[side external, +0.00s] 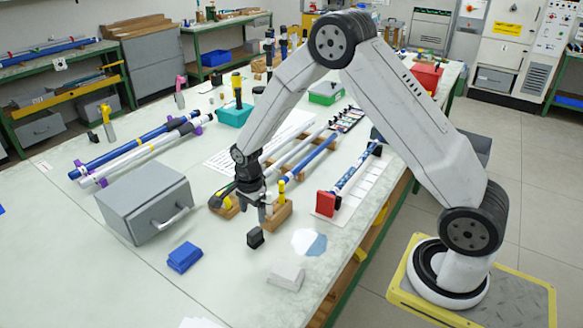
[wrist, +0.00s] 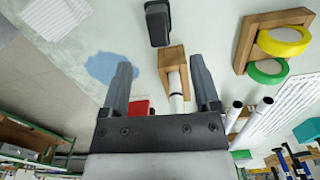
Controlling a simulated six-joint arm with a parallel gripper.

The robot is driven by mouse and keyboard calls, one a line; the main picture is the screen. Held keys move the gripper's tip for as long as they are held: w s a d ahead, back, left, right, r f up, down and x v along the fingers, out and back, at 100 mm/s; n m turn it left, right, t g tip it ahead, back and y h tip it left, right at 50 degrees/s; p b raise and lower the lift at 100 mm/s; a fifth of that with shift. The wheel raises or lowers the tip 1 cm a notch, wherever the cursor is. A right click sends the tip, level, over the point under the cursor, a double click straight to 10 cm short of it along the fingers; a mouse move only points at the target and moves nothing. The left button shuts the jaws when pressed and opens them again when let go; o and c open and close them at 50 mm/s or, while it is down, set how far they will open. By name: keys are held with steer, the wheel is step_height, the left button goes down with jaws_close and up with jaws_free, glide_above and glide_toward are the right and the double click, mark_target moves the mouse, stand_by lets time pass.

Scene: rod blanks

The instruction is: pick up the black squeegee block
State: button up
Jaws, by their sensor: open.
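The black squeegee block (side external: 255,238) sits on the pale table, in front of my gripper in the side view. In the wrist view the black block (wrist: 158,24) is near the top, beyond the fingertips and roughly between their lines. My gripper (side external: 263,213) is above the table, just behind and above the block and apart from it. In the wrist view my gripper (wrist: 161,66) has its two fingers spread wide, with nothing held between them.
A wooden block (side external: 280,216) holding a rod end is close by my gripper. A grey box (side external: 140,206) stands left; a blue block (side external: 184,257) and a pale block (side external: 286,277) lie in front. A bluish patch (side external: 309,242) marks the table. A red block (side external: 326,204) is right.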

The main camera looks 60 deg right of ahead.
mark_target(254, 231)
steer(key=shift+f, duration=0.15)
steer(key=shift+f, duration=1.15)
steer(key=shift+s+a+f, duration=0.1)
steer(key=shift+f, duration=2.5)
jaws_close()
